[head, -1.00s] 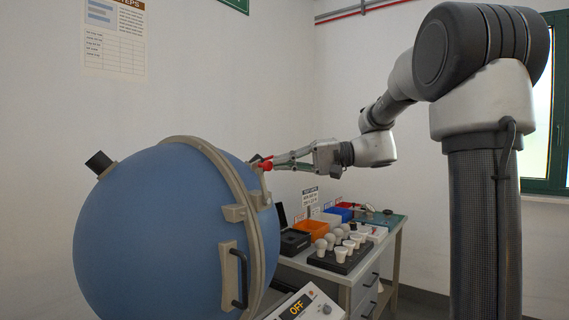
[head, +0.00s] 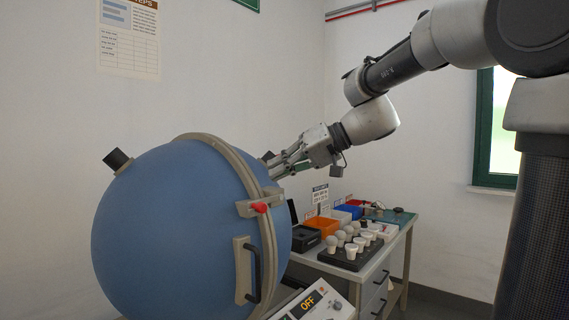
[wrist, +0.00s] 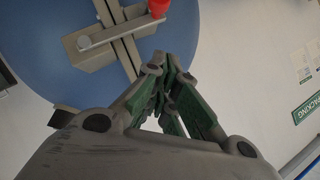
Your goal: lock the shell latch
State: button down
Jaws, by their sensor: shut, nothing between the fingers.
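The blue sphere shell (head: 165,225) has a beige seam band (head: 232,160) and a latch on its front. The latch lever (wrist: 115,32) lies across the seam over beige blocks on both sides, with its red knob (head: 260,207) at the end. The knob also shows at the top edge of the wrist view (wrist: 158,8). My gripper (head: 273,171) is shut and empty, above the latch and apart from the knob, near the shell's upper right side. In the wrist view the green-padded fingers (wrist: 160,80) are together below the latch. Whether the lever is fully seated I cannot tell.
A dark handle (head: 250,272) sits on the shell below the latch. A control box (head: 318,303) reading OFF is at the bottom. A bench (head: 392,252) at right holds a black tray (head: 348,258) with several bulbs and coloured bins (head: 322,226).

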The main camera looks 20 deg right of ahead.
jog(key=shift+s+a+f+n+t+h, duration=0.3)
jog(key=shift+a+f+n+h, duration=0.2)
jog(key=shift+f, duration=0.2)
jog(key=shift+s+a+f+n+t+h, duration=0.3)
jog(key=shift+s+a+f+h, duration=0.2)
jog(key=shift+f, duration=0.25)
jog(key=shift+s+a+f+n+t+h, duration=0.2)
jog(key=shift+s+a+f+n+h, duration=0.15)
jog(key=shift+a+f+n, duration=0.3)
jog(key=shift+d+f, duration=0.1)
jog(key=w+a+r+v, duration=0.1)
jog(key=r+v, duration=0.1)
jog(key=v, duration=1)
jog(key=shift+s+r, duration=0.15)
jog(key=shift+r, duration=0.35)
